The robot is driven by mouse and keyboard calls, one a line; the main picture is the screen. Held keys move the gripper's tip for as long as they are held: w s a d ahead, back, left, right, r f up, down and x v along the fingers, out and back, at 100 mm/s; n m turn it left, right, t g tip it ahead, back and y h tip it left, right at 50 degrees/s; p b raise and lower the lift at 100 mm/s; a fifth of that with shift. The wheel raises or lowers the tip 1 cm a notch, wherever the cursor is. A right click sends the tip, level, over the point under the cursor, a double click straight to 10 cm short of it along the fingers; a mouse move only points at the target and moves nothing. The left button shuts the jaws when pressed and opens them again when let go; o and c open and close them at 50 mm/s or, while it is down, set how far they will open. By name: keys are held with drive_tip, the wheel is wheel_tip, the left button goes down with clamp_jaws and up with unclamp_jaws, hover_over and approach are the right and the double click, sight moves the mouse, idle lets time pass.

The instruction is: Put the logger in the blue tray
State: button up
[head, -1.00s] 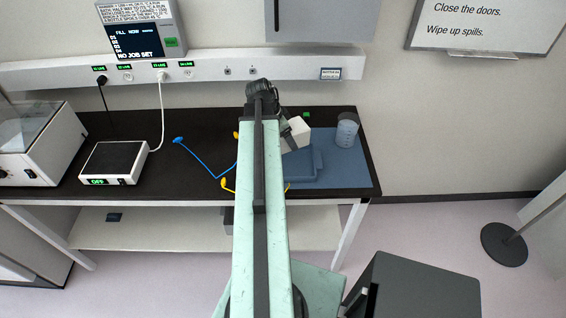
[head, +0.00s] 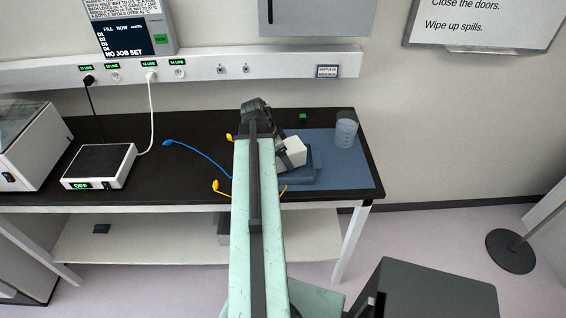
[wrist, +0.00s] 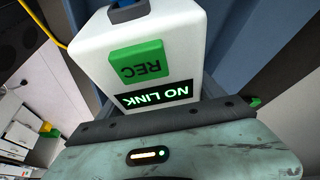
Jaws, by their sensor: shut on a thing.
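The logger (head: 293,152) is a white box with rounded edges. In the wrist view the logger (wrist: 160,50) fills the middle, with a green REC patch and a NO LINK display upside down. My gripper (head: 284,157) is shut on it; in the wrist view its dark jaw edge lies against the box below the display. The blue tray (head: 308,180) is a low blue-grey shape at the right of the bench, partly hidden by my arm and the logger. The logger is over the tray; I cannot tell whether it touches it.
A clear beaker (head: 345,131) stands on a flat blue mat (head: 352,172) right of the tray. A blue cable (head: 198,154) and yellow-ended leads (head: 221,188) lie left of my arm. A scale-like device (head: 100,165) stands further left. The wall rail (head: 215,67) runs behind.

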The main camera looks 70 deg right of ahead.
drive_tip(key=shift+f, duration=0.7)
drive_tip(key=o, duration=2.1)
drive_tip(key=shift+r, duration=0.1)
drive_tip(key=shift+r+p, duration=0.3)
drive_tip(key=p+v, duration=1.1)
drive_tip(key=v, duration=0.1)
drive_tip(key=shift+f, duration=0.15)
drive_tip(key=shift+a, duration=0.1)
